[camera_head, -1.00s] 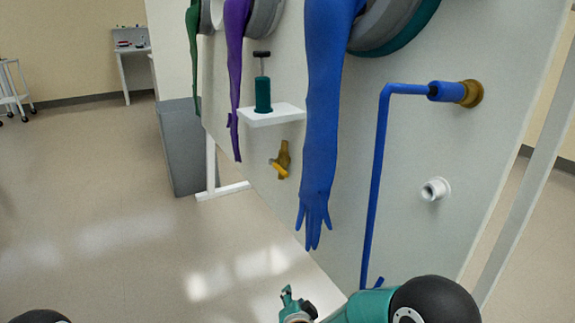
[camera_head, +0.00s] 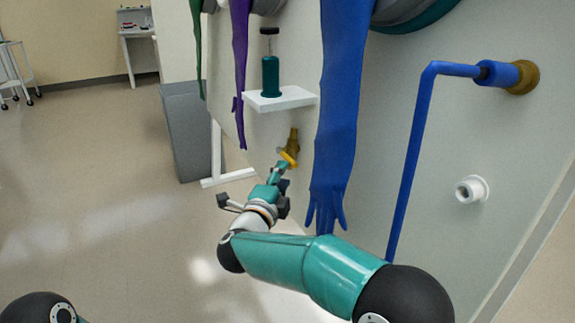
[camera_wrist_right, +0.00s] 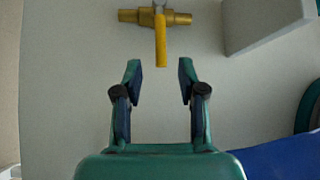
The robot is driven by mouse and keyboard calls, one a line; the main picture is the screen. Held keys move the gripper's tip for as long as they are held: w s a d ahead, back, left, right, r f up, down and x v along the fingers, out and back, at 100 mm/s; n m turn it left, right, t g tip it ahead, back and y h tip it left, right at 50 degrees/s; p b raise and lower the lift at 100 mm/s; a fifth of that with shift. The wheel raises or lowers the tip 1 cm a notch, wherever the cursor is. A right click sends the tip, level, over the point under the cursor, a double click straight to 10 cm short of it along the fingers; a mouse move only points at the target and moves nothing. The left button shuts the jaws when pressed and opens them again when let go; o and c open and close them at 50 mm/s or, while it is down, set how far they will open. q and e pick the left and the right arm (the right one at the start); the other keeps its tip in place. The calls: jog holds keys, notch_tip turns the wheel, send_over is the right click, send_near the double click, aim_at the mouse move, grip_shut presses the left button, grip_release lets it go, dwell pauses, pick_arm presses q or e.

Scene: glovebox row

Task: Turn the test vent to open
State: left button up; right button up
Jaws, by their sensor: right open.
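The test vent is a brass valve (camera_head: 294,142) on the pale panel, below the small white shelf in the head view. Its yellow lever (camera_head: 288,158) sticks out from it. In the right wrist view the brass body (camera_wrist_right: 181,17) lies crosswise and the yellow lever (camera_wrist_right: 161,42) points down the picture, square to it. My right gripper (camera_head: 279,170) is close to the lever in the head view. In the right wrist view my right gripper (camera_wrist_right: 160,75) is open and empty, its fingertips just short of the lever's end. My left gripper is out of view.
A white shelf (camera_head: 280,100) with a green hand pump (camera_head: 270,76) juts out above the valve. A blue glove (camera_head: 340,110) hangs right of it, close to my right arm. A blue pipe (camera_head: 410,165) and white port (camera_head: 471,189) are further right.

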aim_at(291, 159)
jog(key=x, duration=0.7)
jog(key=shift+w+d, duration=0.1)
grip_shut()
